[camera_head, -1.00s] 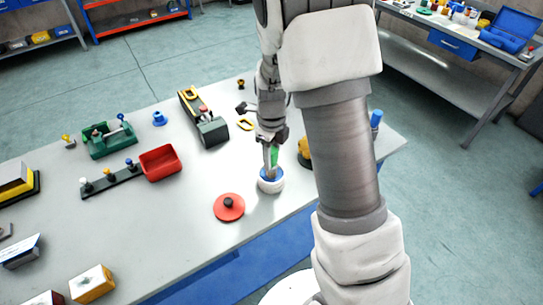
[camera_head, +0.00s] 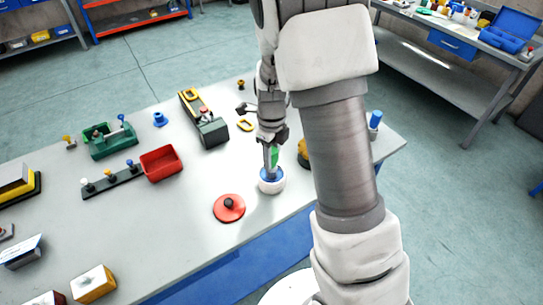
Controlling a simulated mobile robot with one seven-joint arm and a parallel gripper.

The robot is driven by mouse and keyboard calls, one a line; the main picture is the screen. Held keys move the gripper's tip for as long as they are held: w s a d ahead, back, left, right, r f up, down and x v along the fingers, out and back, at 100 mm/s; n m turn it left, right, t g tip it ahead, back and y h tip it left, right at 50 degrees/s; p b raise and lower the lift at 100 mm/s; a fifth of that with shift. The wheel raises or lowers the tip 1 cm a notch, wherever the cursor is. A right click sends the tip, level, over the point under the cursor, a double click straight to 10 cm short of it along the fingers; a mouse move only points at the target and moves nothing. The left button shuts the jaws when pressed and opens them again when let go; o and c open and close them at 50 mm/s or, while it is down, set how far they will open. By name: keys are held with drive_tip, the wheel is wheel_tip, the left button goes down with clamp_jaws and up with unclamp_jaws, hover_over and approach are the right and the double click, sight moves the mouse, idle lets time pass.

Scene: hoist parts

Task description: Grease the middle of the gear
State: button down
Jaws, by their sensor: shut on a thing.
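My gripper (camera_head: 271,145) points down near the front edge of the table, shut on a slim tool with a green handle (camera_head: 273,157), which looks like a brush. The tool's lower end meets the blue top of a small white pot (camera_head: 272,187); I cannot tell how deep it reaches inside. A red round lid with a black knob (camera_head: 229,208) lies on the table just left of the pot. I cannot make out a gear for certain. A green fixture with small parts (camera_head: 108,140) stands at the back left.
On the grey table (camera_head: 190,225) are a red bin (camera_head: 161,163), a dark rail with knobs (camera_head: 112,181), a dark green and yellow block (camera_head: 205,122) and a yellow ring (camera_head: 245,125). A yellow part (camera_head: 303,153) is partly hidden behind my arm.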

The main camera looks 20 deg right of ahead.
sight(274, 154)
drive_tip(key=shift+r+p, duration=2.75)
drive_tip(key=shift+r, duration=0.6)
drive_tip(key=shift+f+n, duration=0.1)
drive_tip(key=shift+n, duration=0.2)
drive_tip(key=n, duration=0.6)
drive_tip(key=shift+s+f, duration=0.15)
drive_tip(key=n, duration=0.7)
drive_tip(key=shift+s+f, duration=0.2)
drive_tip(key=n, duration=0.7)
drive_tip(key=shift+s+f, duration=0.15)
drive_tip(key=shift+s, duration=0.05)
drive_tip(key=n, duration=0.7)
drive_tip(key=shift+s+f, duration=0.15)
drive_tip(key=shift+d, duration=0.1)
